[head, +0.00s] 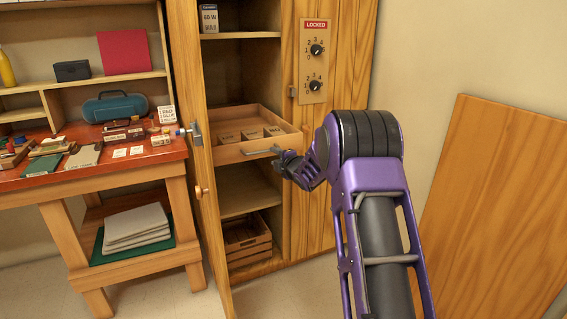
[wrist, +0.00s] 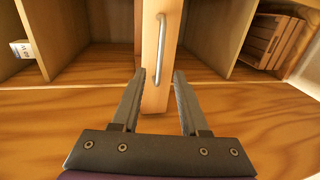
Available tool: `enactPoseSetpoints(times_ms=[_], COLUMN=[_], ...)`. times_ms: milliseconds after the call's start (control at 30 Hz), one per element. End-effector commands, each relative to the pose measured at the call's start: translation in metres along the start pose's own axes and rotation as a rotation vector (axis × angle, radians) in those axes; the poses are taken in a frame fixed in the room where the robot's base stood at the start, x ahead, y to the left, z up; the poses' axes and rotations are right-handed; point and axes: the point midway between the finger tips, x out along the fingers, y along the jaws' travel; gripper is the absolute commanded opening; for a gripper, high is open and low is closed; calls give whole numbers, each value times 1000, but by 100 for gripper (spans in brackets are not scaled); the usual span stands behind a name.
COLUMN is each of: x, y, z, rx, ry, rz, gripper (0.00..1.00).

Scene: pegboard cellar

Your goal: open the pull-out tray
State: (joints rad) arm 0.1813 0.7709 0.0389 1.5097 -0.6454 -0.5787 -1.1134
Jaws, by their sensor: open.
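The pull-out tray (head: 232,153) is in the open cabinet at middle height. Its front stands out somewhat from the cabinet, and several small boxes show inside. A grey bar handle (head: 264,151) is on its front. In the wrist view the tray front (wrist: 153,85) runs up the middle with the handle (wrist: 161,47) on it. My gripper (head: 280,161) is at the tray front beside the handle. In the wrist view my gripper (wrist: 160,72) is open, its fingertips on either side of the tray front's line, just short of the handle. Contact cannot be told.
The cabinet door (head: 205,190) stands open on the left. A red-topped workbench (head: 90,172) with several items is beyond it. A wooden crate (head: 248,240) is low in the cabinet. A locked panel with dials (head: 315,62) is on the right. A wooden board (head: 500,200) leans at right.

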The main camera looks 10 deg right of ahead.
Motion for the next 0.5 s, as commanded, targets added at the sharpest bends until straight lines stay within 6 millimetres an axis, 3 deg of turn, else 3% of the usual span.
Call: enactPoseSetpoints(times_ms=[200, 500], x=[-39, -62], y=[0, 0], z=[1, 0], rx=[1, 0], ry=[-1, 0], rz=[-1, -1], gripper=[44, 44])
